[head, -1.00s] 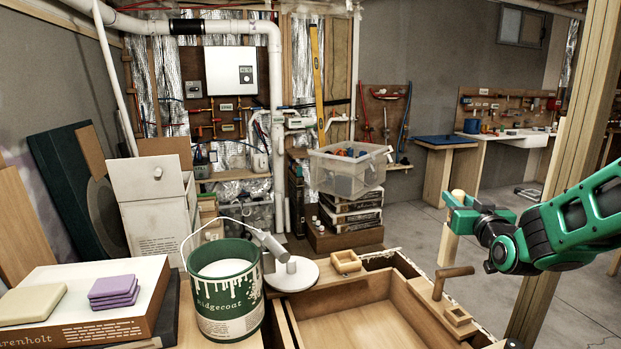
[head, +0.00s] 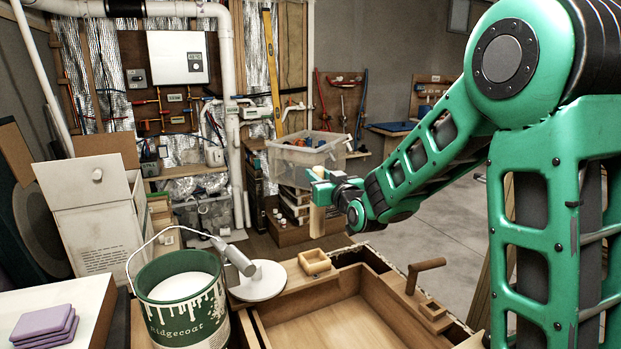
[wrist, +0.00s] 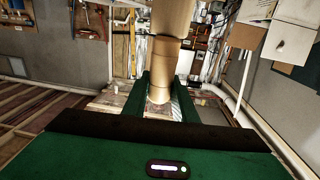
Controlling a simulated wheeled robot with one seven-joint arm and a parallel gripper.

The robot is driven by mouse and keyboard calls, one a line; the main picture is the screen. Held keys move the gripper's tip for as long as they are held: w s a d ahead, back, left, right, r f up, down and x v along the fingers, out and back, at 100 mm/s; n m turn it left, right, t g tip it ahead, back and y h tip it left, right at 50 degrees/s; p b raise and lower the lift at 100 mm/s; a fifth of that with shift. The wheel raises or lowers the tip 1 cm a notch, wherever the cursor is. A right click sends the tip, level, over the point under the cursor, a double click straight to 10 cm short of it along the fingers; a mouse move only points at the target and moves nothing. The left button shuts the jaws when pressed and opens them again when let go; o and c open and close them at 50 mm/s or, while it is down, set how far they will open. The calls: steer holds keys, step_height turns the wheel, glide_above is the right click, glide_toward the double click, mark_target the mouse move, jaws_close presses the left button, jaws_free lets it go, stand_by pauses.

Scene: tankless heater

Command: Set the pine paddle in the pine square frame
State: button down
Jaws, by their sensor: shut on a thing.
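My gripper (head: 322,180) is shut on the pine paddle (head: 317,218), a pale wooden piece that hangs upright below the fingers. In the wrist view the paddle (wrist: 163,62) sits between the two green fingers. A small pale square frame (head: 314,263) lies on the back rim of the open wooden box, below the gripper, with clear space between it and the paddle. A second small square frame (head: 436,310), browner, sits on the box's right rim. The paler one looks like the pine square frame.
A brown crank-shaped wooden piece (head: 424,270) stands beside the browner frame. A green paint can (head: 183,305) and a grey lamp on a white round base (head: 262,284) stand left of the paler frame. The open box (head: 340,325) is empty where visible.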

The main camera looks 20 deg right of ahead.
mark_target(316, 210)
steer(key=shift+a, duration=0.55)
step_height(316, 210, down, 9)
steer(key=shift+s, duration=0.15)
stand_by(0.4)
steer(key=shift+a+f, duration=0.1)
steer(key=shift+f, duration=0.3)
stand_by(0.6)
steer(key=c, duration=1.4)
jaws_free()
steer(key=shift+o, duration=0.2)
